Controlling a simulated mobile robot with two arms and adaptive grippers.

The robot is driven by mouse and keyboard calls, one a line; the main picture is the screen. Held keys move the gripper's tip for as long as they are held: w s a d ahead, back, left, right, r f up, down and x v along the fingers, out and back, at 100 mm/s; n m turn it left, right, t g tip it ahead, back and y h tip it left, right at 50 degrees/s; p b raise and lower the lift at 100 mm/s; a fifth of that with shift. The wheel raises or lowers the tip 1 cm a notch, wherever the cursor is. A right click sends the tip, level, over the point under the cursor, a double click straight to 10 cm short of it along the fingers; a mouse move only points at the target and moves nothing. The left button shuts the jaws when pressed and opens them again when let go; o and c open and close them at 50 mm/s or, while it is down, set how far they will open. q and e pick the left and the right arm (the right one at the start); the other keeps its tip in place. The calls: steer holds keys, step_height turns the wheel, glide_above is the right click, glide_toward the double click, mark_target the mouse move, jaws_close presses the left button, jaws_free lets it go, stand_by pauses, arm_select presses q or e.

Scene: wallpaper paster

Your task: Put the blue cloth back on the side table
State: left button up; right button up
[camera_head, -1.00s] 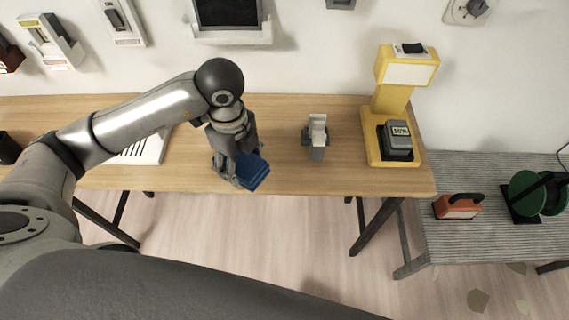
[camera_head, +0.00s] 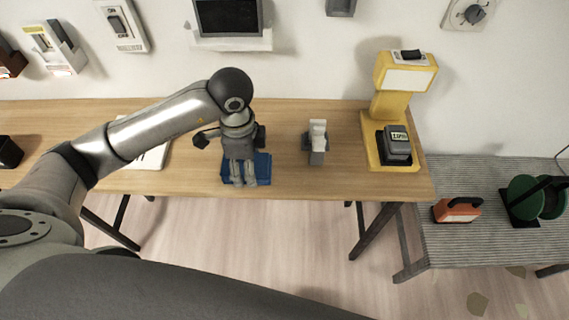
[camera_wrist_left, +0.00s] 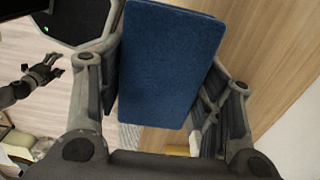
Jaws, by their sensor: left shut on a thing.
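The blue cloth (camera_head: 263,168) is a flat, folded rectangle above the front part of the wooden table. My left gripper (camera_head: 244,180) is shut on it, fingers pointing down. In the left wrist view the cloth (camera_wrist_left: 170,65) lies between the two fingers of my left gripper (camera_wrist_left: 163,90). I cannot tell whether the cloth touches the wood. The grey ribbed side table (camera_head: 445,185) stands lower, at the right. My right gripper (camera_wrist_left: 42,73) appears small at the left of the wrist view, away from the cloth; its opening is unclear.
The wooden table (camera_head: 205,184) also holds a white sheet-like item, a small grey-white device (camera_head: 317,145) and a yellow stand (camera_head: 385,110). An orange-red box (camera_head: 457,211) and a green reel (camera_head: 535,197) stand on the side table. Its left and back parts are clear.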

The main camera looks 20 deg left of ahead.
mark_target(269, 155)
arm_select(q)
steer(key=w+d, duration=0.1)
steer(key=w, duration=0.1)
steer(key=w+d+f+p, duration=0.1)
steer(key=w+d+f, duration=0.1)
steer(key=w, duration=0.1)
steer(key=shift+w+d+f, duration=0.15)
steer(key=shift+w+f, duration=0.1)
steer(key=shift+w, duration=0.1)
steer(key=w+f, duration=0.1)
steer(key=w+d+f+p, duration=0.1)
steer(key=f, duration=0.1)
steer(key=w+d+f, duration=0.1)
steer(key=w+f, duration=0.1)
steer(key=shift+w+d+f+p, duration=0.25)
steer(key=shift+w+f+p, duration=0.1)
steer(key=shift+f, duration=0.9)
steer(key=shift+f+p, duration=0.35)
steer(key=shift+w+f, duration=0.1)
steer(key=shift+f, duration=0.4)
